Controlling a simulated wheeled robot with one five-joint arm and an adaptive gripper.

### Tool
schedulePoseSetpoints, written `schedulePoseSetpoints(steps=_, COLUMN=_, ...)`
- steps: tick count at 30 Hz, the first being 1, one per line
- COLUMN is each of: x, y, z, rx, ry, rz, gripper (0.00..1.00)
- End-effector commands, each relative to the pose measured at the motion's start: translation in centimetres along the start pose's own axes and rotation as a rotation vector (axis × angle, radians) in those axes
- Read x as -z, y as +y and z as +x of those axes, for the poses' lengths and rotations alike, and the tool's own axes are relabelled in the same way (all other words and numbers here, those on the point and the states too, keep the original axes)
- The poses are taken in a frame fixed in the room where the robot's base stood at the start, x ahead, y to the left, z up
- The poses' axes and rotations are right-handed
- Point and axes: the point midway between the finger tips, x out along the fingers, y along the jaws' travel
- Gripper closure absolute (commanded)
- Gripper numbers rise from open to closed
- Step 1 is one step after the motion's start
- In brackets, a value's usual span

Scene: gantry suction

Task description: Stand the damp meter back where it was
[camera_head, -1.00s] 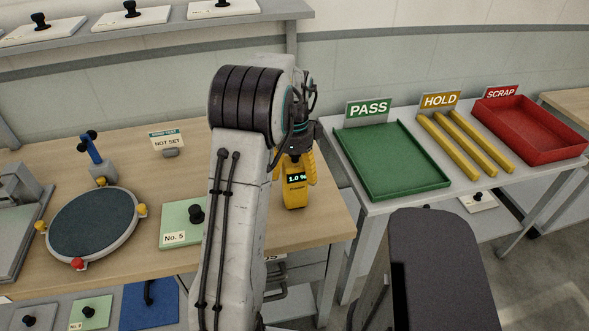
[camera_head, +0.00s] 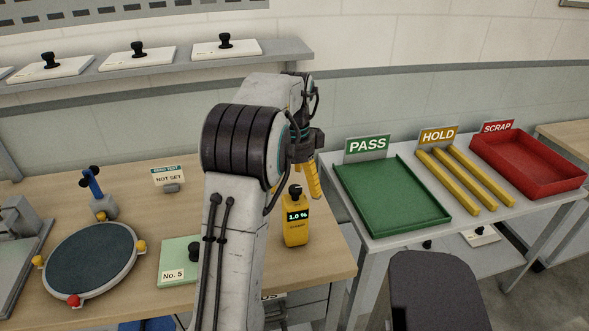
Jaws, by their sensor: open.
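The damp meter (camera_head: 296,232), a yellow handheld block with a black top and a lit display reading 1.0 %, stands upright on the wooden bench near its right end. My gripper (camera_head: 298,186), with yellow fingers, is open above and slightly behind the meter. One finger shows clearly to the right of the meter's top; the other is mostly hidden behind my arm. The gripper appears clear of the meter's body and holds nothing.
A No. 5 green plate (camera_head: 178,262) and a round dark turntable (camera_head: 90,258) lie left of my arm. A NOT SET sign (camera_head: 168,177) stands behind. Green PASS tray (camera_head: 392,197), yellow HOLD rails (camera_head: 462,181) and red SCRAP tray (camera_head: 530,163) occupy the right table.

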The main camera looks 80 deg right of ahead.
Motion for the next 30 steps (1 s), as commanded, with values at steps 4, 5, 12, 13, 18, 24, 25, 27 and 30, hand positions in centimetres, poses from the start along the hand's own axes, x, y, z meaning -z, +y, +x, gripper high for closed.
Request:
schedulePoseSetpoints(steps=4, x=0.0, y=-0.1, z=-2.1, rx=0.002, ry=0.000, rz=0.000, gripper=0.09)
schedulePoseSetpoints(steps=5, x=0.0, y=-0.1, z=-2.4, rx=0.002, ry=0.000, rz=0.000, gripper=0.09)
schedulePoseSetpoints(steps=12, x=0.0, y=0.0, z=-3.8, rx=0.000, ry=0.000, rz=0.000, gripper=0.09)
schedulePoseSetpoints(steps=13, x=0.0, y=0.0, z=-3.9, rx=0.000, ry=0.000, rz=0.000, gripper=0.09)
schedulePoseSetpoints(steps=18, x=-0.7, y=0.2, z=-4.2, rx=0.003, ry=0.000, rz=-0.026, gripper=0.09)
schedulePoseSetpoints(steps=24, x=-7.1, y=2.6, z=-5.5, rx=0.033, ry=-0.001, rz=-0.301, gripper=0.09)
schedulePoseSetpoints(steps=25, x=-8.6, y=3.3, z=-5.8, rx=0.042, ry=-0.001, rz=-0.372, gripper=0.09)
schedulePoseSetpoints(steps=27, x=-12.3, y=5.7, z=-6.5, rx=0.063, ry=-0.001, rz=-0.561, gripper=0.09)
schedulePoseSetpoints(steps=30, x=-17.2, y=10.0, z=-7.3, rx=0.098, ry=-0.003, rz=-0.855, gripper=0.09)
